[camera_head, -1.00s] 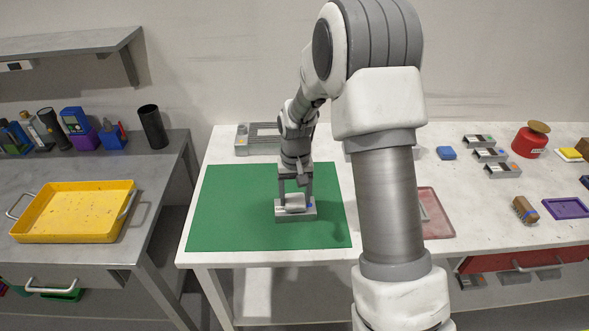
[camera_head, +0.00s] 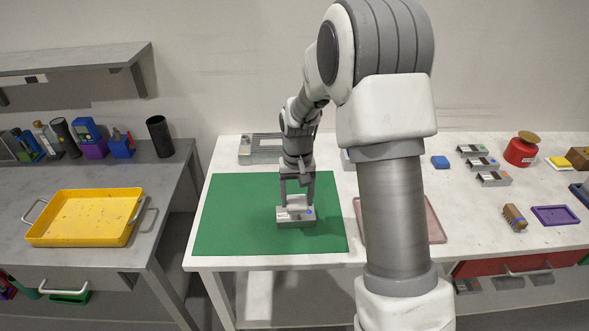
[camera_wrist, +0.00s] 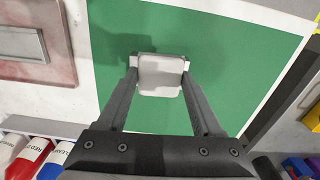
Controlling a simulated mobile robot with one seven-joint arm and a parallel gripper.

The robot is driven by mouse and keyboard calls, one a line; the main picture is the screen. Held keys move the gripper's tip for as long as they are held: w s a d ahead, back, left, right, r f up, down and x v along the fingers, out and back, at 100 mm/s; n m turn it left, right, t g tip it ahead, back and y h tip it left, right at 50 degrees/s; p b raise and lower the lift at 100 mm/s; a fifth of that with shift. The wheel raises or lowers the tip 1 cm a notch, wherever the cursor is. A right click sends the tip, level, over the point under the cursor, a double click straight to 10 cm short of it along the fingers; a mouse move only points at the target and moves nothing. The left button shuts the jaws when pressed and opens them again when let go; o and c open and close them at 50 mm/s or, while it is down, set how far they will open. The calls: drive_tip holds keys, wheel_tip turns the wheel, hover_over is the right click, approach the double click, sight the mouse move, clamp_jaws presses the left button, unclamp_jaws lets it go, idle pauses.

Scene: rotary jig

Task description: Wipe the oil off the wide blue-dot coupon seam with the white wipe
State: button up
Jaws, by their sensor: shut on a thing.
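A grey coupon block (camera_head: 296,223) with a blue dot (camera_head: 309,212) lies on the green mat (camera_head: 235,210) in the head view. My gripper (camera_head: 297,202) points down at the coupon's far side and is shut on the white wipe (camera_head: 296,200). In the wrist view the wipe (camera_wrist: 160,75) sits between my gripper's fingertips (camera_wrist: 160,65) and hides most of what is under it. The coupon's near top face shows in the head view. I cannot tell whether the wipe touches the seam, or whether oil is there.
A pink tray (camera_head: 436,226) lies right of the mat, partly behind my arm. A grey fixture (camera_head: 258,150) stands behind the mat. Several small grey blocks (camera_head: 494,178) and a red can (camera_head: 521,151) are at the right. A yellow tray (camera_head: 85,218) is on the left bench.

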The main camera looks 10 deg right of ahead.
drive_tip(key=shift+r+p, duration=0.45)
drive_tip(key=shift+r, duration=0.65)
drive_tip(key=shift+d+f, duration=0.1)
